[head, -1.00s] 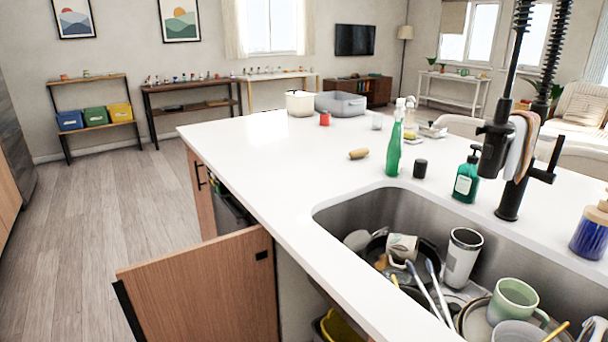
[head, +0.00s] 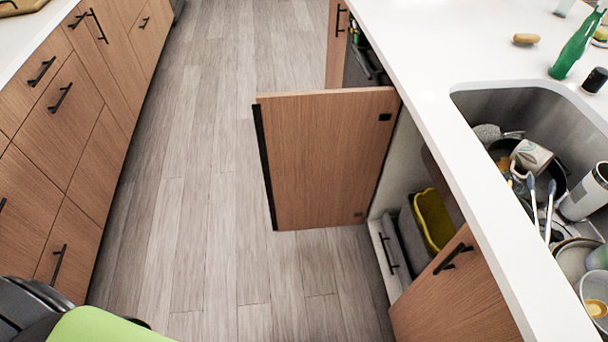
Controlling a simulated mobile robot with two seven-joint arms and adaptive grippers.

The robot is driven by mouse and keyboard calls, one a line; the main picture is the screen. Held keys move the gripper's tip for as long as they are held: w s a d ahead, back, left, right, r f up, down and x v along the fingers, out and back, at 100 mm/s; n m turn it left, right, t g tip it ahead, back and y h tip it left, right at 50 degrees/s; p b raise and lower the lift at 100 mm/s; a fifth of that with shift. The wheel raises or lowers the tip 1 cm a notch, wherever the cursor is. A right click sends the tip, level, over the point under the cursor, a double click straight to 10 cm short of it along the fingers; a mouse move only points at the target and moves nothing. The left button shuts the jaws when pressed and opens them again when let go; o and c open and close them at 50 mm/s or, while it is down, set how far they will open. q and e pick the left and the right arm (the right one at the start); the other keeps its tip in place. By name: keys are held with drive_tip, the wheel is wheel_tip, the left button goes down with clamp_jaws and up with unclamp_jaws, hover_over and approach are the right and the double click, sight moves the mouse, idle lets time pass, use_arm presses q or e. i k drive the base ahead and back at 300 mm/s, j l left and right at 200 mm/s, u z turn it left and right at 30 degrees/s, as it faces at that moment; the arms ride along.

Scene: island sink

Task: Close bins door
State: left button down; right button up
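The wooden bins door (head: 322,160) stands wide open in the head view, sticking out from the island over the floor. A long black handle or trim runs down its free left edge, and its hinge side is at the right by the counter. In the open compartment are a yellow bin (head: 434,220) and a grey bin (head: 412,240), partly hidden by the counter. A second wooden door (head: 458,296) with a black handle is nearer me at the lower right and seems angled out; how far is unclear. Neither gripper is in view.
Grey floor (head: 205,200) is clear left of the open door. Wooden drawers (head: 70,130) line the left side. The white island counter (head: 425,70) overhangs on the right, with a sink (head: 480,110) full of dishes and a green bottle (head: 578,45).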

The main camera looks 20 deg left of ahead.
sight(322, 153)
drive_tip(key=i+j+u, duration=0.1)
drive_tip(key=j+u, duration=0.15)
drive_tip(key=j, duration=0.15)
drive_tip(key=i+j+u, duration=0.2)
drive_tip(key=j, duration=0.15)
drive_tip(key=i+j+u, duration=0.1)
drive_tip(key=j+u, duration=0.15)
drive_tip(key=i+j+u, duration=0.6)
drive_tip(key=i+z, duration=0.9)
drive_tip(key=i+j+z, duration=0.25)
drive_tip(key=z, duration=0.2)
drive_tip(key=i+z, duration=0.15)
drive_tip(key=z, duration=0.3)
drive_tip(key=i+j+z, duration=0.15)
drive_tip(key=z, duration=0.3)
drive_tip(key=i+j+z, duration=0.15)
drive_tip(key=z, duration=0.3)
drive_tip(key=i+j+z, duration=0.1)
drive_tip(key=z, duration=0.35)
drive_tip(key=j+z, duration=0.6)
drive_tip(key=z, duration=0.25)
drive_tip(key=j+z, duration=0.25)
drive_tip(key=z, duration=0.2)
drive_tip(key=i, duration=0.05)
